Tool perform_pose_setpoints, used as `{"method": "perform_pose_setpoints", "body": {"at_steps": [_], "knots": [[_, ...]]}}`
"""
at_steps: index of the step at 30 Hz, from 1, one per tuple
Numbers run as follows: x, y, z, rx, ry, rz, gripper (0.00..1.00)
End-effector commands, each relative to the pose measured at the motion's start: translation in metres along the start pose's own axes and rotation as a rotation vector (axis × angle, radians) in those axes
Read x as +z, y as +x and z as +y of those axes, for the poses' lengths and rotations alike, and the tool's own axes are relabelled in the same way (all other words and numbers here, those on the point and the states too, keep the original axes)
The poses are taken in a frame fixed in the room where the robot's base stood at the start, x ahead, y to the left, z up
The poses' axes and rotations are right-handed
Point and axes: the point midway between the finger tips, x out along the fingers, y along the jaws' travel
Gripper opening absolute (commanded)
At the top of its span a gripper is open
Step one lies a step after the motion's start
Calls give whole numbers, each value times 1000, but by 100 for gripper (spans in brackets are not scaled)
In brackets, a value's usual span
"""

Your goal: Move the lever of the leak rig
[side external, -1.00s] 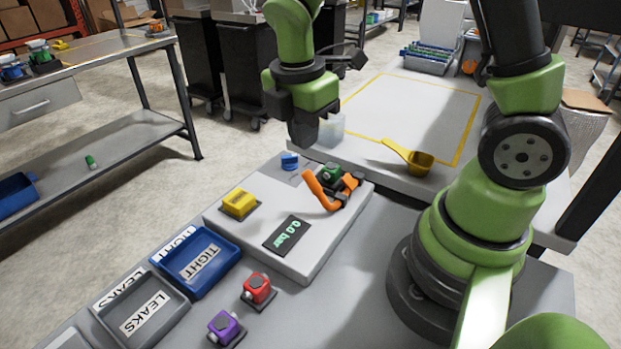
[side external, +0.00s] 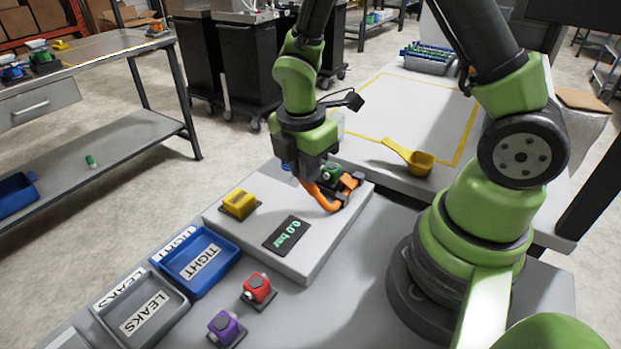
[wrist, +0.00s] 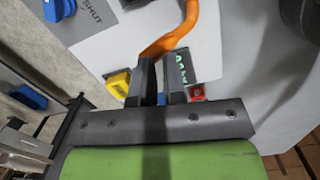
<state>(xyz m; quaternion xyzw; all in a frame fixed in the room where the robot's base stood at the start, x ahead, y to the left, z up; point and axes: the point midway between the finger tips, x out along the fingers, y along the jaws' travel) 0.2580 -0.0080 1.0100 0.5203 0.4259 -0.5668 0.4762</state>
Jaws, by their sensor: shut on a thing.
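The leak rig is a pale grey box (side external: 312,262) with a display reading 0.0 bar (side external: 286,232). A green part with a white detail (side external: 331,173) sits at its right rear, beside the curved orange lever (side external: 327,201). My gripper (side external: 309,181) is down at the free end of the lever and shut on it; the fingers hide part of that end. In the wrist view the lever (wrist: 178,38) runs up and away from between my two dark fingers (wrist: 160,80).
A yellow block (side external: 239,204) stands on the rig; a blue part (side external: 286,166) is behind my gripper. The blue TIGHT tray (side external: 228,245), grey LEAKS tray (side external: 181,312), red block (side external: 257,288) and purple block (side external: 224,326) are in front. A yellow scoop (side external: 420,163) lies behind right.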

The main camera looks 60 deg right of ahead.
Motion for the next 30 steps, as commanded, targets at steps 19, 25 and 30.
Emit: {"method": "perform_pose_setpoints", "body": {"at_steps": [19,25,30], "knots": [[-2,35,-4,-16,4,-7,0],[-21,26,-3,-11,0,-5,0],[-32,21,-3,-12,3,-5,0]]}}
